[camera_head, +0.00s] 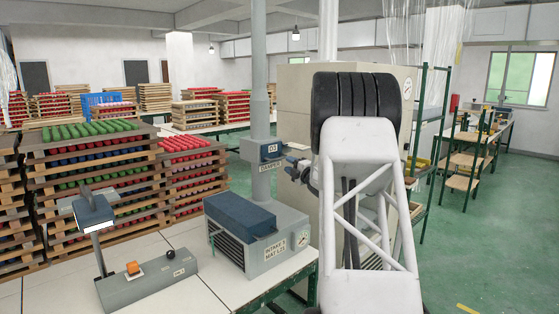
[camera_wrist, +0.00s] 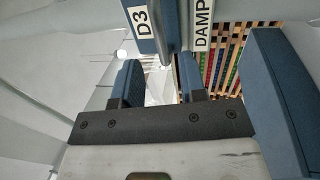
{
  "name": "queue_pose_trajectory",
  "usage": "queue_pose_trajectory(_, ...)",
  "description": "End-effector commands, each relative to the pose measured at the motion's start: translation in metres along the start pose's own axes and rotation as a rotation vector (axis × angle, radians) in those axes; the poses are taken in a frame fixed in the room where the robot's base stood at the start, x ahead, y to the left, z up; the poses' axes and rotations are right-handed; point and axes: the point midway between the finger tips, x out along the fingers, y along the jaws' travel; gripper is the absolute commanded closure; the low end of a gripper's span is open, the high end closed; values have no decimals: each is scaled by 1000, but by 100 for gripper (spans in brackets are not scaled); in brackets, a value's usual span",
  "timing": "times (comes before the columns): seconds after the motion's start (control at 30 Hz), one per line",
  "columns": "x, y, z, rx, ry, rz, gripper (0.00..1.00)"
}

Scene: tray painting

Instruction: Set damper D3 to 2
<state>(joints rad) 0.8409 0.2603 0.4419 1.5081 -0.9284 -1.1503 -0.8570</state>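Damper D3 (camera_head: 268,152) is a blue-grey box on a vertical grey duct, with a D3 label and a DAMPER plate below it. In the wrist view its D3 plate (camera_wrist: 144,22) and DAMPER plate (camera_wrist: 202,22) fill the top, close beyond the fingers. A narrow blue-grey bar (camera_wrist: 172,25), perhaps the damper's lever, runs between the plates. My gripper (camera_head: 299,172) is just right of the box. In the wrist view my gripper (camera_wrist: 160,78) has its two fingers apart, with a gap between them. Whether they touch the bar is unclear. The damper's scale and setting cannot be read.
A grey-blue machine (camera_head: 258,232) stands below the damper on the white table. A control box with an orange button (camera_head: 133,268) is to its left. Racks of coloured pieces (camera_head: 95,170) stand behind. A beige cabinet (camera_head: 295,92) is close behind my arm.

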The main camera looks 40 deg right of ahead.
Motion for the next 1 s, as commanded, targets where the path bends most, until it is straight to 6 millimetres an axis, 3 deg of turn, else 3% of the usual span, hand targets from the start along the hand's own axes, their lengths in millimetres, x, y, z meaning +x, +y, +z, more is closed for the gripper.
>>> queue_pose_trajectory(0.5, 57, 0, 0, 0, 1, 0, 62)
queue_pose_trajectory(1.0, 68, 0, 0, 0, 0, 0, 62)
